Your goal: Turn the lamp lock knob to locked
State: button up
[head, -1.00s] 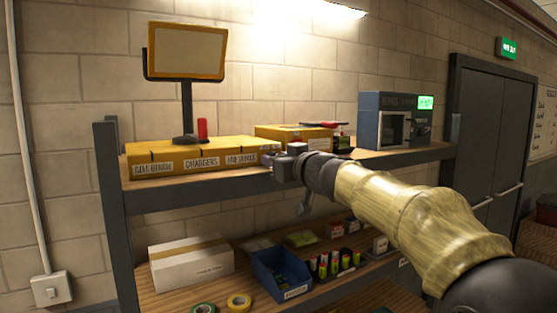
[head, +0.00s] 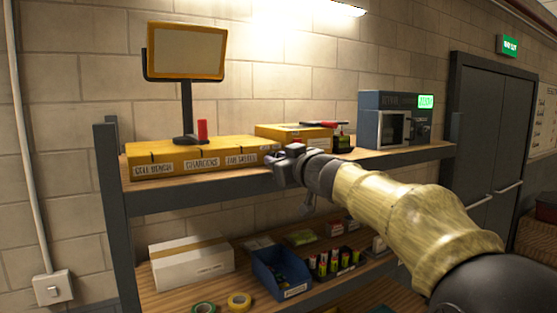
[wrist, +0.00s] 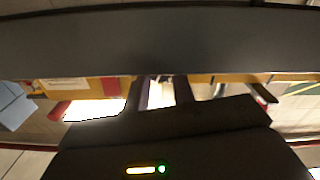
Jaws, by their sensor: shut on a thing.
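The lamp (head: 186,52), a flat yellow-framed panel on a dark post, stands on the left of the upper shelf. A small red upright piece (head: 202,130) is by its foot. My gripper (head: 274,161) is at the shelf's front edge, at the right end of a long yellow box (head: 205,155) with white labels. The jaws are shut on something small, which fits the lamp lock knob. The knob itself is hidden by the jaws, and its setting cannot be read. The wrist view shows the dark fingers (wrist: 160,92) close to a dark bar.
The shelf (head: 215,187) carries another yellow box (head: 292,136) with a red-handled tool on it and a grey-blue device (head: 395,120) with a green display. The lower shelf holds a white box (head: 192,262), a blue bin (head: 280,272) and tape rolls. Dark doors stand right.

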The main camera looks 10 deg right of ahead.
jog(key=o, duration=1)
jog(key=shift+s, duration=0.1)
jog(key=b+v, duration=0.4)
jog(key=v, duration=1.3)
